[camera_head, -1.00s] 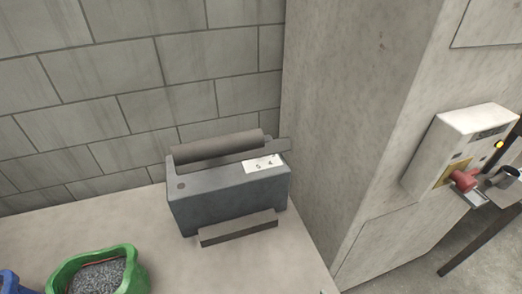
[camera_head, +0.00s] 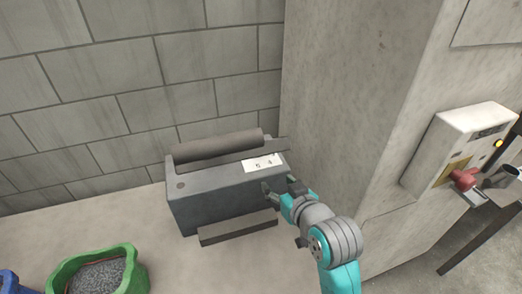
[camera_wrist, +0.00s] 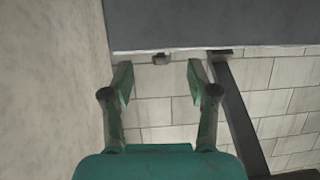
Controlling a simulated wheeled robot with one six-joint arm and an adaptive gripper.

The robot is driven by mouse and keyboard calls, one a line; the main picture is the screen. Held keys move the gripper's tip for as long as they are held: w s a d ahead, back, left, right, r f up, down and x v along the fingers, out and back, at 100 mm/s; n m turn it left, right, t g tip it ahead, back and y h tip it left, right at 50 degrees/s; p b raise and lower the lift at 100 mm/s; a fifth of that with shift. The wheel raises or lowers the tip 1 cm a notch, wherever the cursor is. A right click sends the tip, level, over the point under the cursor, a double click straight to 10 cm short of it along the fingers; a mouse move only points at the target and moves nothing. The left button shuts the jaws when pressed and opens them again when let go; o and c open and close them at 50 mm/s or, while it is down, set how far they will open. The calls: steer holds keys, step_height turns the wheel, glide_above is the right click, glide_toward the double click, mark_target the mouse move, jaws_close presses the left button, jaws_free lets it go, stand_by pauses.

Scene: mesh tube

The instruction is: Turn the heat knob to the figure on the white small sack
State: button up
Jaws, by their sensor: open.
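A dark grey machine (camera_head: 225,195) with a roller on top stands against the block wall. A white label (camera_head: 262,163) with the figures 5 and 4 lies on its top right. My gripper (camera_head: 281,187) is open and empty at the machine's right front, below the label. In the wrist view, a small grey block (camera_wrist: 161,59) sits at the edge of a dark surface, between and beyond the spread fingers of my gripper (camera_wrist: 159,75). I cannot tell whether that block is the heat knob. I see no white small sack.
A green tub (camera_head: 62,272) of grey granules stands at the front left, beside a partly seen blue one (camera_head: 8,283). A concrete pillar (camera_head: 345,100) rises close on the right. A white box with a red handle (camera_head: 464,180) is mounted farther right.

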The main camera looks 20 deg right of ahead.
mark_target(261, 159)
step_height(261, 159, up, 5)
steer(key=w, duration=0.3)
steer(key=x, duration=1)
steer(key=shift+w, duration=0.15)
jaws_close()
